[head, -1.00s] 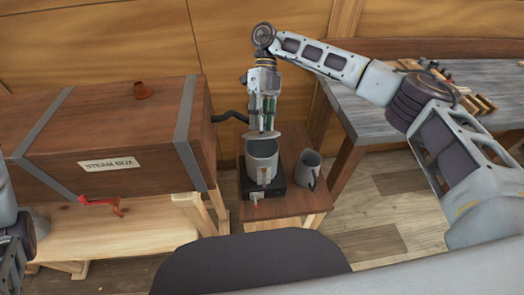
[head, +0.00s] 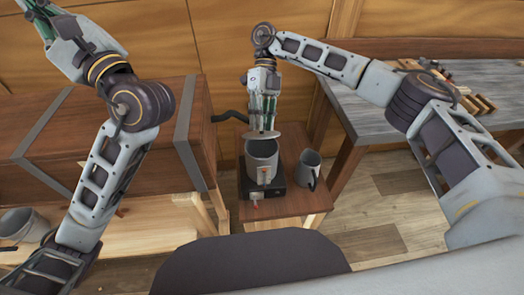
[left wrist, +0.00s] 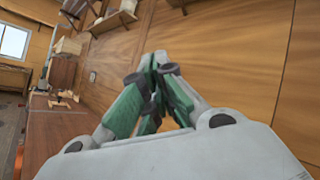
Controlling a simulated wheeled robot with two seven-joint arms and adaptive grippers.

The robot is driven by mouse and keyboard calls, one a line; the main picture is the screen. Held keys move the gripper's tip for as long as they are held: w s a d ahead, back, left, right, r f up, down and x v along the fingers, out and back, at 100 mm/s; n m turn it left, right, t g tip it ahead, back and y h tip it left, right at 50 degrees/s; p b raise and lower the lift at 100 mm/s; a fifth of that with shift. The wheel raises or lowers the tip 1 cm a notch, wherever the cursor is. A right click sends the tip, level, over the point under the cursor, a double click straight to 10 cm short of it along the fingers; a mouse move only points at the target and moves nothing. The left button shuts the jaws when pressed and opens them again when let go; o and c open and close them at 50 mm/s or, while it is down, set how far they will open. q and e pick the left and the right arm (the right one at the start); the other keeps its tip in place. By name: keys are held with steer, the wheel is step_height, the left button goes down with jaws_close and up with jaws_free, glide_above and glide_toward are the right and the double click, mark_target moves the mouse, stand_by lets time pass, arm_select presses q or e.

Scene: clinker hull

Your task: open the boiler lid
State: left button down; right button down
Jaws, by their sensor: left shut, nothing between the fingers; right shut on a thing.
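The boiler is a grey pot (head: 262,160) standing on a dark burner (head: 276,192) on a small wooden stand. Its mouth is uncovered and the dark inside shows. The lid, a thin pale disc (head: 261,134), is above the rear of the pot's mouth, seen nearly edge-on. My right gripper (head: 264,122) points down and is shut on the lid from above, with its green fingers partly visible. My left gripper (left wrist: 155,62) is shut and empty in the left wrist view, facing a wooden wall. In the head view only part of it shows at the top left edge.
The wooden steam box (head: 150,150) is to the left, partly behind my left arm. A grey bucket (head: 18,224) is at lower left. A workbench (head: 375,118) is at right.

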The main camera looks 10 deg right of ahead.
arm_select(q)
steer(key=s+d+f+m+t+h, duration=0.1)
steer(key=d+f+m+t+h, duration=0.1)
steer(key=d+f+m+h, duration=0.75)
steer(key=s+d+f+t+h, duration=0.25)
steer(key=d+f+h, duration=0.35)
steer(key=d, duration=0.8)
steer(key=s+d+f+m+g+h, duration=0.2)
steer(key=s+d+f+m+g, duration=0.1)
steer(key=f, duration=0.6)
steer(key=s+d+f+m+g+h, duration=0.1)
steer(key=s+d+f+m+g, duration=0.2)
steer(key=d+f, duration=0.4)
step_height(320, 180, down, 2)
steer(key=shift+s+d+f+m+h, duration=0.3)
steer(key=shift+s+m, duration=0.45)
steer(key=shift+s, duration=0.5)
steer(key=shift+w, duration=0.2)
steer(key=shift+x, duration=4.85)
steer(key=shift+r, duration=0.1)
